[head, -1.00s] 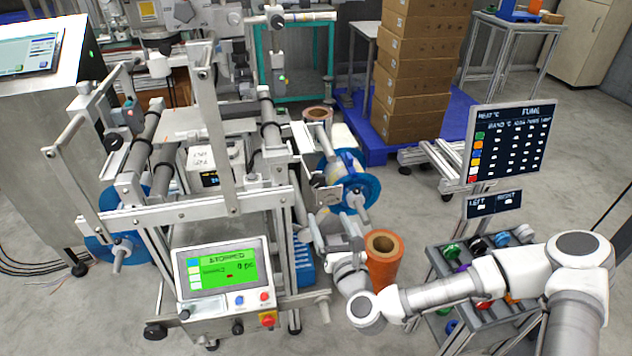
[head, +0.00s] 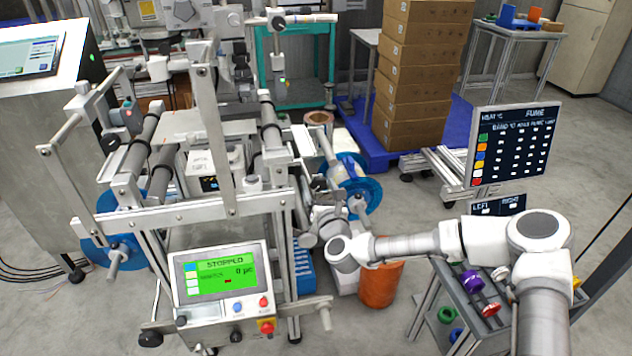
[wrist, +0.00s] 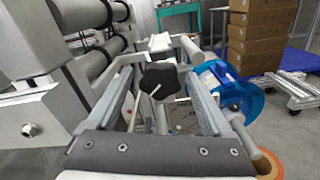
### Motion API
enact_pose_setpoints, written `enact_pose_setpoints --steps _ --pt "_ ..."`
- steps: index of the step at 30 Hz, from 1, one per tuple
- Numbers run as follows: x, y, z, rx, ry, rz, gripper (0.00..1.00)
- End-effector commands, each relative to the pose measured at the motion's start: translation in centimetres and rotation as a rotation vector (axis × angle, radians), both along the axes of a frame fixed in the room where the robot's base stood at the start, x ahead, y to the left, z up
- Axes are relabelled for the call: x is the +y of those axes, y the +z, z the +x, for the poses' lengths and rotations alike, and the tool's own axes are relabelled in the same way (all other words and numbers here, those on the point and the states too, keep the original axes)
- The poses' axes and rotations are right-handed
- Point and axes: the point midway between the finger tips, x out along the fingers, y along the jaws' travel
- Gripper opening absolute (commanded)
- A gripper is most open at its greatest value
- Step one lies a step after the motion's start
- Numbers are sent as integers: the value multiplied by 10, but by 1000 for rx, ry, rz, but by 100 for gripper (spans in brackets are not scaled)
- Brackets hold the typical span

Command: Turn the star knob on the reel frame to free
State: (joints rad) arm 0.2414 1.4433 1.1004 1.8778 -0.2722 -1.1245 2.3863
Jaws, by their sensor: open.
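The star knob (wrist: 160,80) is black with several blunt lobes and a short pale line on its face. It shows in the wrist view at the end of the reel frame (wrist: 130,64). My gripper (wrist: 160,88) is open, with one finger on each side of the knob. I cannot tell whether either finger touches it. In the head view my gripper (head: 328,208) is at the right side of the reel frame (head: 185,212), and there I cannot make out the knob behind it.
A blue reel (head: 362,190) sits on a shaft just right of my gripper; it also shows in the wrist view (wrist: 228,88). The control panel (head: 222,285) reads STOPPED. A rack (head: 470,310) of colored knobs is at right.

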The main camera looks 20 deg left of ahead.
Motion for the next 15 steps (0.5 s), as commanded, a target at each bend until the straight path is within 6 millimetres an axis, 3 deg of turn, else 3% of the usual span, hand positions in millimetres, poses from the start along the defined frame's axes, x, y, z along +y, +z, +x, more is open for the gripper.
enact_pose_setpoints --steps 6,15 --pt "13 0 20 -2 1 -1 85" --pt "16 0 25 -1 1 -1 85"
